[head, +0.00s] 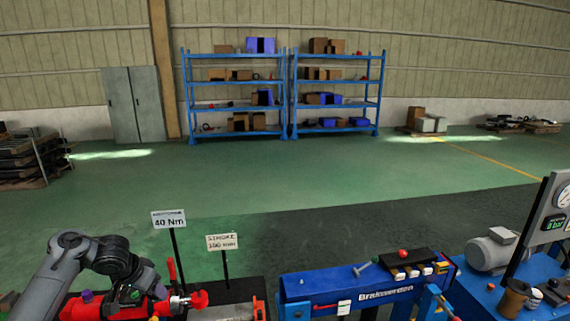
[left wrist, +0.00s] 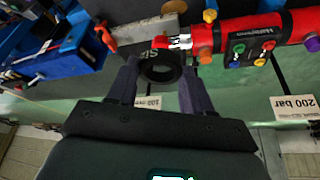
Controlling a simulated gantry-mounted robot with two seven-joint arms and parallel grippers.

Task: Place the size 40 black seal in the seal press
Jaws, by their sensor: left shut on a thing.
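My left gripper (left wrist: 160,66) is shut on a black ring-shaped seal (left wrist: 161,74), which sits between its two fingertips in the left wrist view. Pale marking shows on the seal's upper edge, but I cannot read a size. In the head view my left arm reaches down at the lower left, over a red cylinder (head: 80,307), and the seal cannot be made out. In the wrist view the seal is close to a silver rod and red end piece (left wrist: 140,45) of the red cylinder; I cannot tell if they touch. I cannot tell which part is the seal press.
A blue bench (head: 330,284) bears a black tray (head: 410,258). A grey motor (head: 490,251) stands at right. Open floor lies behind.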

